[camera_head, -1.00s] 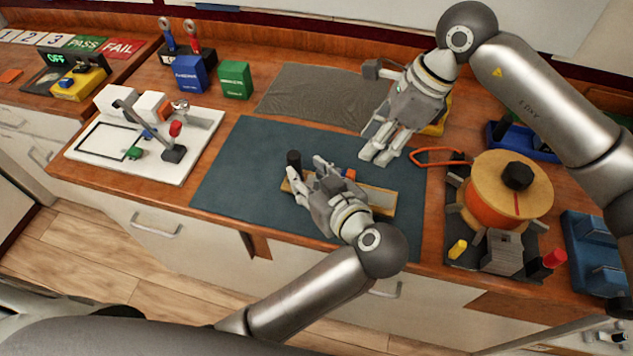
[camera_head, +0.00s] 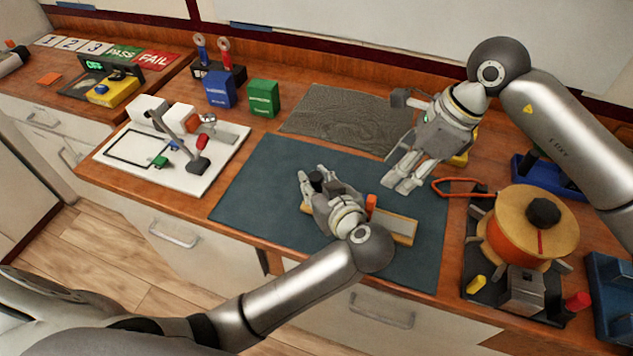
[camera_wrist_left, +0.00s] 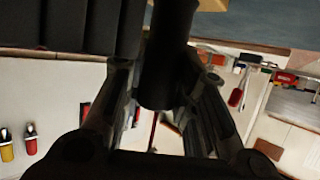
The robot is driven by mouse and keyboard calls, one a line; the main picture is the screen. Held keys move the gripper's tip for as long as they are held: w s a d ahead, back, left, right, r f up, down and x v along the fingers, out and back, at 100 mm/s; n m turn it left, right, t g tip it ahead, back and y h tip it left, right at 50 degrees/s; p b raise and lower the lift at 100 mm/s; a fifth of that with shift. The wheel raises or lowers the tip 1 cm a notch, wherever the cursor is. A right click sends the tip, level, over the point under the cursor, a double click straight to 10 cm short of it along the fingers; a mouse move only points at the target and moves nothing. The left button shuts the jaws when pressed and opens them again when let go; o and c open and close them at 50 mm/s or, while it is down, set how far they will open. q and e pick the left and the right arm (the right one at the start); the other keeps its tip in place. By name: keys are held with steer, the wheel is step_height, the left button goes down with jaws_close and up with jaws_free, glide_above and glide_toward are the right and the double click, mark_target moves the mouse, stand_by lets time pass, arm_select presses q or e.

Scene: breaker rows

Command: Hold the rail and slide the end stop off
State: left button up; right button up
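The pale rail (camera_head: 398,228) lies on the dark blue mat, and an orange block (camera_head: 371,203) stands on it. My left gripper (camera_head: 313,179) is over the rail's left end and hides much of it. Its fingers lie on both sides of a dark upright post, which also shows between them in the left wrist view (camera_wrist_left: 163,60). I cannot tell whether the fingers press on the post, or which part is the end stop. My right gripper (camera_head: 398,184) is above the mat's right side, apart from the rail, with its fingers parted and empty.
The mat (camera_head: 250,185) is clear to the left. A white board with a lever (camera_head: 120,165) stands further left. A spool (camera_head: 527,230) and an orange loop (camera_head: 450,184) are at the right. Blue and green boxes (camera_head: 263,98) stand behind.

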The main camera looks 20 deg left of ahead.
mark_target(373, 199)
arm_select(q)
jaws_close()
arm_select(e)
steer(key=shift+o, duration=0.3)
steer(key=shift+o, duration=0.3)
steer(key=shift+s+d+r+m+t, duration=0.35)
steer(key=shift+d+r+m, duration=0.2)
steer(key=shift+r, duration=0.2)
steer(key=x, duration=1.1)
steer(key=shift+a+f, duration=0.3)
steer(key=shift+a, duration=0.1)
steer(key=shift+y, duration=0.3)
steer(key=shift+c, duration=0.5)
jaws_close()
